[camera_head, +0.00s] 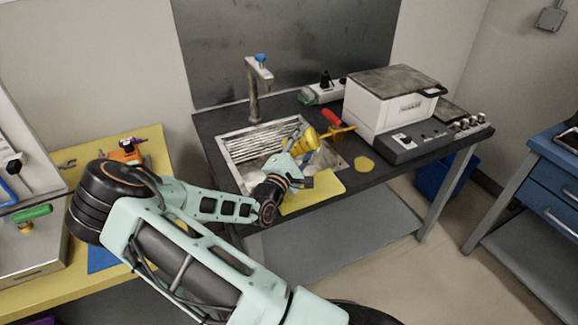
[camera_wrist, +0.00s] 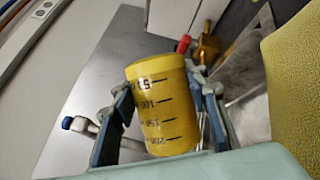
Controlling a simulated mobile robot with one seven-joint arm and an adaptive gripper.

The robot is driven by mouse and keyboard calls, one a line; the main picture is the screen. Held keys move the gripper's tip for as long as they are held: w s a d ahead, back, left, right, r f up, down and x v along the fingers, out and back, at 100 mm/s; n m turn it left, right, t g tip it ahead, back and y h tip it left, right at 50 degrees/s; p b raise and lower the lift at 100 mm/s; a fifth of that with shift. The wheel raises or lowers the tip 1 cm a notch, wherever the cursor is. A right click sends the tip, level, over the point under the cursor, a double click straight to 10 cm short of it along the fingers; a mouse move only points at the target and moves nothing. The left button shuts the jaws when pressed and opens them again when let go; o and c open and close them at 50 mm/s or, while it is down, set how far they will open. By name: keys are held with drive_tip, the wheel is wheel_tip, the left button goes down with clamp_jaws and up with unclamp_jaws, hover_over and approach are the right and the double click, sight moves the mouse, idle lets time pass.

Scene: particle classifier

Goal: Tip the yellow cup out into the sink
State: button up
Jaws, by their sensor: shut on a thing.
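The yellow cup (camera_head: 309,138) has dark measuring marks and is tilted. It is held in my gripper (camera_head: 300,150), whose two fingers close on its sides. In the wrist view the cup (camera_wrist: 163,105) fills the space between the blue-grey fingers (camera_wrist: 165,110). Its marks run from 50 at the far end to 200 near the palm. The sink (camera_head: 235,150) has a ribbed metal drain area and lies in the dark counter. My gripper and the cup are above the right part of the sink. I cannot see into the cup.
A tap (camera_head: 256,85) with a blue top stands behind the sink. A yellow board (camera_head: 315,192) lies at the counter's front edge. A red-handled tool (camera_head: 333,120), a yellow round piece (camera_head: 364,163) and a white-grey machine (camera_head: 385,105) are to the right.

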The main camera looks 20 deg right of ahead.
drive_tip(key=shift+w+a+r+n+t+h+b, duration=0.2)
drive_tip(key=shift+a+n+b, duration=0.1)
drive_tip(key=shift+n, duration=0.35)
drive_tip(key=shift+w+a+r+n+t+h+b, duration=0.1)
drive_tip(key=shift+w+a+r+n+t+b, duration=0.15)
drive_tip(key=shift+n, duration=0.4)
idle(0.6)
drive_tip(key=shift+s, duration=0.15)
idle(0.7)
